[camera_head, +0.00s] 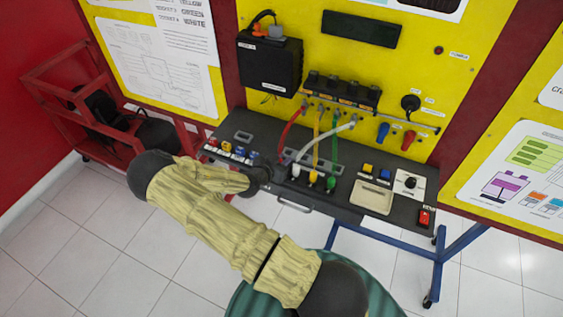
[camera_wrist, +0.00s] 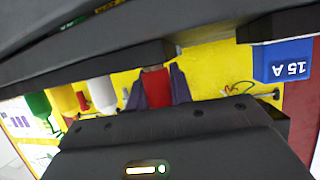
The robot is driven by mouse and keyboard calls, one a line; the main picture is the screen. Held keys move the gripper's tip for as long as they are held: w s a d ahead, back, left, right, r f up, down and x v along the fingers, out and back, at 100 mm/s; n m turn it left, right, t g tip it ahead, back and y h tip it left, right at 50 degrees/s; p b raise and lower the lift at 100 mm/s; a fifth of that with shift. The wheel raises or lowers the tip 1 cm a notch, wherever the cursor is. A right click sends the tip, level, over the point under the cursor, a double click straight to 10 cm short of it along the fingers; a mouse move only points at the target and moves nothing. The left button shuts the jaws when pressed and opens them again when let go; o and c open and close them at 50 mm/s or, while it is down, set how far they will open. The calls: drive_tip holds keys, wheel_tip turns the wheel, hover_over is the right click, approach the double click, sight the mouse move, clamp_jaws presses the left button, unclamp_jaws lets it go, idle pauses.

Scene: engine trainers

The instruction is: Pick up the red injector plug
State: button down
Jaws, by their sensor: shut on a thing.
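The red injector plug (camera_wrist: 157,88) shows in the wrist view between the two dark fingers of my gripper (camera_wrist: 158,90). The fingers are closed on its sides. In the head view my gripper (camera_head: 268,174) is at the left part of the sloped black panel (camera_head: 345,183), and the plug itself is hidden there. A red cable (camera_head: 290,128) runs from the upper connector row down to the gripper. I cannot tell whether the plug is clear of its socket.
White (camera_head: 296,170), yellow (camera_head: 312,176) and green (camera_head: 330,182) plugs stand close to the right of my gripper, with their cables above. Coloured fuses (camera_head: 227,148) sit to the left; a blue 15 A fuse (camera_wrist: 283,62) shows in the wrist view. A red frame (camera_head: 60,95) stands at far left.

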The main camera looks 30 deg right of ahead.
wheel_tip(320, 180, up, 10)
drive_tip(key=b, duration=0.2)
drive_tip(key=shift+f, duration=0.25)
idle(0.4)
drive_tip(key=p+x, duration=0.4)
drive_tip(key=x, duration=0.1)
drive_tip(key=w+r+p+x, duration=0.1)
drive_tip(key=p+x, duration=0.1)
drive_tip(key=p, duration=0.1)
drive_tip(key=shift+w+d+f, duration=0.1)
drive_tip(key=shift+w+d, duration=0.05)
drive_tip(key=shift+w, duration=0.1)
drive_tip(key=shift+w+d+f, duration=0.15)
drive_tip(key=shift+d+f, duration=0.05)
drive_tip(key=shift+f, duration=0.15)
drive_tip(key=shift+f, duration=0.1)
